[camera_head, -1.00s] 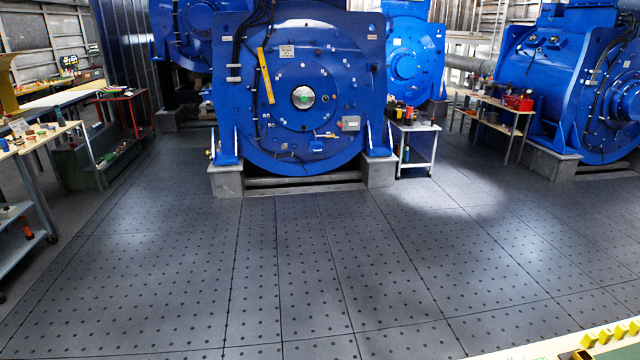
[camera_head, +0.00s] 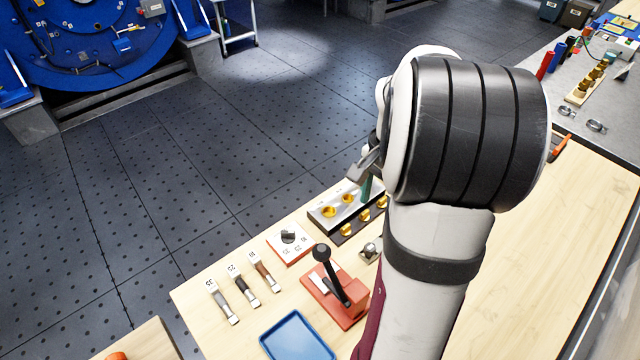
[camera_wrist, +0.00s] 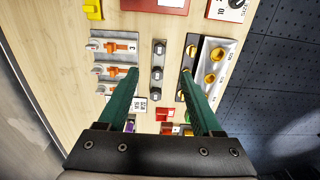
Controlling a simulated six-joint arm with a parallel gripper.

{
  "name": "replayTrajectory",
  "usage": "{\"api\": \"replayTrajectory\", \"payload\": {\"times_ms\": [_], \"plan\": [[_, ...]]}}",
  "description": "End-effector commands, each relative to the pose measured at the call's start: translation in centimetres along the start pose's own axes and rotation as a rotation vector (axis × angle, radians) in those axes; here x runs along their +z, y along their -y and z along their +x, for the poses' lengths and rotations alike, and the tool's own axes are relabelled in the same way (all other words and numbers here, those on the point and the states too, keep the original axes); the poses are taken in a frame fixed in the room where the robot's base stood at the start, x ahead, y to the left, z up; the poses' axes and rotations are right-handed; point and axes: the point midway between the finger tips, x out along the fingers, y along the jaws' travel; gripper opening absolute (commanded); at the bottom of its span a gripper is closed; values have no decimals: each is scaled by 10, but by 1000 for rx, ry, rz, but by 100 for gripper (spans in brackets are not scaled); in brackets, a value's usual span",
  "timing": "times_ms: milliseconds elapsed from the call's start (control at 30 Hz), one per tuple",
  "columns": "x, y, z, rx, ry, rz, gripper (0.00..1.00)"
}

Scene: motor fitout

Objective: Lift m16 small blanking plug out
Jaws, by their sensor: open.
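In the wrist view the silver plate (camera_wrist: 223,67) and a brass plug (camera_wrist: 190,51) show at right. I cannot tell which plug is the M16; the labels are too small, and my right finger covers part of the rows. My gripper (camera_wrist: 160,72) is open and empty, its teal fingers apart, the right fingertip over the black strip. In the head view my arm hides most of the gripper.
A red lever tool (camera_head: 345,300), a blue tray (camera_head: 297,338), a dial plate (camera_head: 290,242) and several labelled keys (camera_head: 241,285) lie nearby. In the wrist view a dark rail (camera_wrist: 158,67) and a plate with orange-handled parts (camera_wrist: 112,49) are left of the holder.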

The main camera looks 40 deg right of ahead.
Motion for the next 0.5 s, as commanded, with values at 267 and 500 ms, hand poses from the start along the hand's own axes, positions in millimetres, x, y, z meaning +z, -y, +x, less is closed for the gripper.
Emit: {"api": "replayTrajectory", "payload": {"times_ms": [267,500], "plan": [[2,-1,72,4,6,-3,66],[0,-1,110,3,4,-3,66]]}}
